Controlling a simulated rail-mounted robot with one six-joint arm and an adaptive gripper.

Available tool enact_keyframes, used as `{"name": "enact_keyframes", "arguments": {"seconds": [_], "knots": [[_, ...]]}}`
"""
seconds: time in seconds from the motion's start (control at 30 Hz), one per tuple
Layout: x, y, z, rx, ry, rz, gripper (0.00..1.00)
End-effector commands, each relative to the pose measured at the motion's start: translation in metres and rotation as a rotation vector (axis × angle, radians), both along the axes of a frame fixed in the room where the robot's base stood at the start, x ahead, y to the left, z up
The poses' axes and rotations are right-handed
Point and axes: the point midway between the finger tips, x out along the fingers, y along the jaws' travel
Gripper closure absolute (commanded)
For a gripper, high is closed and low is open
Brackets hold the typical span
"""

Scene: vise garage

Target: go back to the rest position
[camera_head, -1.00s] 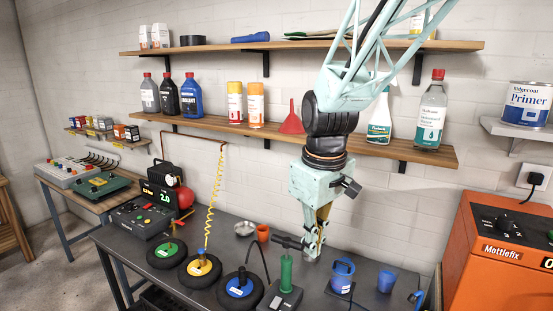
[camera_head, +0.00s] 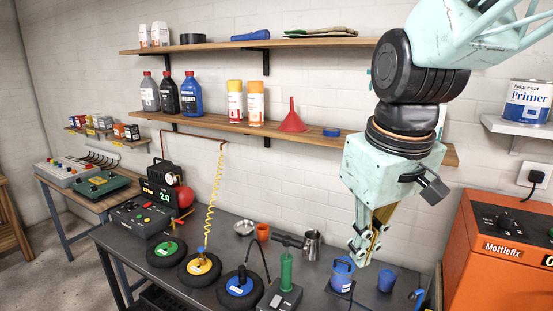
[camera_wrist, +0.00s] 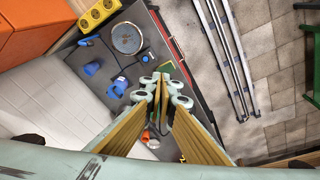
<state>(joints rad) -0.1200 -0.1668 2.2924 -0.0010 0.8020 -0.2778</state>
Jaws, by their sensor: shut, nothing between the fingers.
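My gripper (camera_head: 362,254) is shut and empty. In the head view it hangs pointing down over the right part of the dark workbench (camera_head: 213,222), just above and right of a blue mug (camera_head: 342,273). It also shows in the wrist view (camera_wrist: 162,82), fingertips together above the bench. My arm hides part of the shelves and wall behind it at the right.
A green-handled device (camera_head: 285,285) and several black wheels lie further left. Two wall shelves (camera_head: 220,124) hold bottles and a red funnel (camera_head: 292,118). An orange machine (camera_head: 490,265) stands at the right.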

Motion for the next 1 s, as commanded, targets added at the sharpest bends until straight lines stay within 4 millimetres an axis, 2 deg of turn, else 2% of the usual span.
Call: {"name": "enact_keyframes", "arguments": {"seconds": [0.4,1.0], "knots": [[-0.062,-0.022,0.018,0.025,-0.043,-0.128,1.0],[-0.149,-0.045,0.022,0.065,-0.101,-0.309,1.0]]}}
